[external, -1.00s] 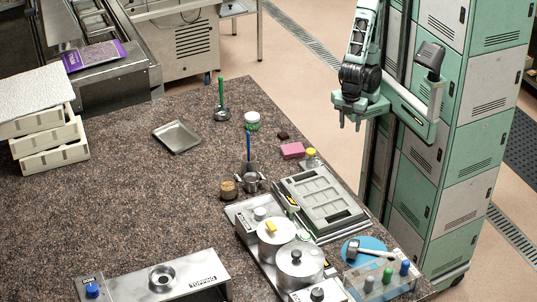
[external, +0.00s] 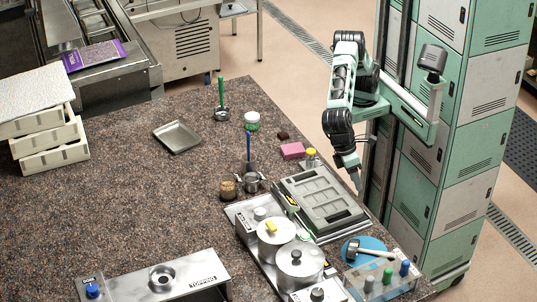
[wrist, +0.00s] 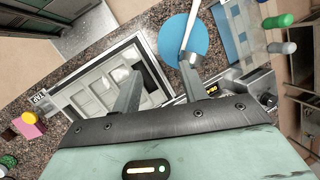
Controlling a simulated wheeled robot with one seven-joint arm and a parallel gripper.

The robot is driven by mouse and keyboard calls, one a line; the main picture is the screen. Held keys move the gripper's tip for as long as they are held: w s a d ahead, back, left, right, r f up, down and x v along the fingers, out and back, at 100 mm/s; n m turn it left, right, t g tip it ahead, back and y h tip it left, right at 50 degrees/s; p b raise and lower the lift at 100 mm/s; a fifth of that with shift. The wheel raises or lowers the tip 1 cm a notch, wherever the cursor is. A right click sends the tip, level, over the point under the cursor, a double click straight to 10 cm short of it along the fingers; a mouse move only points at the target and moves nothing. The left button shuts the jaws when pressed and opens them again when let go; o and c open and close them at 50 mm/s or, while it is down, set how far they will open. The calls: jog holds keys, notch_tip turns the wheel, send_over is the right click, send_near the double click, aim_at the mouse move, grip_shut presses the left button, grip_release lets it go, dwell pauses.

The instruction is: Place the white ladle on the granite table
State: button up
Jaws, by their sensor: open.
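The white ladle (external: 372,250) lies on a round blue mat (external: 352,258) at the lower right of the external view. Its white handle (wrist: 191,22) crosses the blue mat in the wrist view; a finger partly hides its head end. The brown speckled granite table (external: 130,200) fills the middle of the external view. My gripper (external: 358,187) hangs above the table's right edge, up and left of the ladle in the picture. In the wrist view my gripper (wrist: 158,75) has its fingers apart with nothing held between them.
A grey compartment tray (external: 322,200) lies beside the gripper. Two steel pots (external: 298,268) stand left of the ladle. A pink block (external: 292,150) and yellow-capped jar lie behind. The table's left middle is clear.

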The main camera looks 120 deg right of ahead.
jog(key=w+a+f+m, duration=0.1)
jog(key=a+f+m, duration=0.35)
jog(key=a, duration=0.55)
send_over(384, 253)
jog(key=w+d, duration=0.1)
jog(key=w, duration=0.1)
jog(key=shift+m+g, duration=0.25)
jog(key=shift+g, duration=0.05)
jog(key=f, duration=0.5)
jog(key=f+p, duration=0.1)
jog(key=f, duration=0.5)
jog(key=shift+s+d, duration=0.2)
jog(key=shift+p+x, duration=0.95)
jog(key=shift+x, duration=1.7)
jog(key=shift+r, duration=0.1)
grip_shut()
